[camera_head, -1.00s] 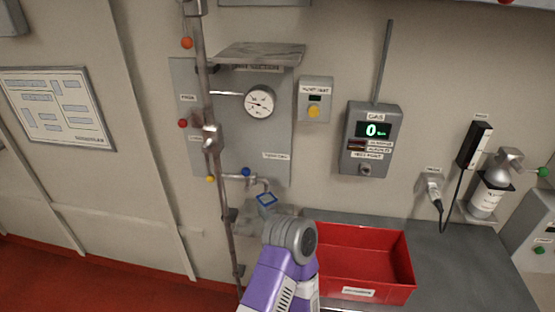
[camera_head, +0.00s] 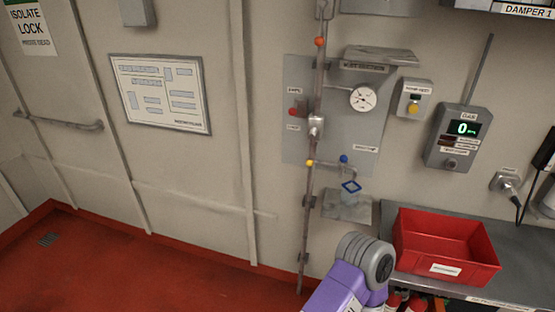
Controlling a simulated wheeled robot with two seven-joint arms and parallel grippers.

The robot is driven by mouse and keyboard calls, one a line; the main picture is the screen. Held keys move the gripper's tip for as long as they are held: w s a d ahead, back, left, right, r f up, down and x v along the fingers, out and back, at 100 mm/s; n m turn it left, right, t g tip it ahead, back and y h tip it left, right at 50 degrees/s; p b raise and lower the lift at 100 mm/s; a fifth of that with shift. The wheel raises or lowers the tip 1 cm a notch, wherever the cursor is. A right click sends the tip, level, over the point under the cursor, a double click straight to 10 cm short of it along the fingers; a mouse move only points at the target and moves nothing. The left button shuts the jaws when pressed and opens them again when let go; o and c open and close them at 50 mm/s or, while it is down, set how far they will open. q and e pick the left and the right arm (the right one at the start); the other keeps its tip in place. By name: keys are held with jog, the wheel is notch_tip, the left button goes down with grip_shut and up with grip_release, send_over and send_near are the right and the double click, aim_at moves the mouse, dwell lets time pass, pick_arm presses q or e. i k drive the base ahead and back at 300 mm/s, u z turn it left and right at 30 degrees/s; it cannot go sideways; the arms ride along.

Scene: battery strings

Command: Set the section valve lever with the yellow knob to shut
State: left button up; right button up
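The yellow knob (camera_head: 310,163) is small and round and sits low on the vertical pipe (camera_head: 308,205) at the grey wall panel. Its lever is too small to make out clearly, so I cannot tell its position. An orange knob (camera_head: 320,41) is higher on the same pipe, a red knob (camera_head: 293,112) is left of the pipe, and a blue knob (camera_head: 343,159) is right of it. A purple and grey arm link of mine rises from the bottom edge, below and right of the yellow knob. Neither gripper can be made out.
A red tray (camera_head: 445,247) stands on the grey bench at the right. A gauge (camera_head: 362,97), a push-button box (camera_head: 412,99) and a gas meter (camera_head: 455,136) are on the wall. A handrail (camera_head: 62,122) is at far left. The red floor at left is clear.

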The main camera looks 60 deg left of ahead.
aim_at(310, 162)
jog(key=z, duration=0.15)
jog(key=k, duration=0.1)
jog(key=u, duration=1.25)
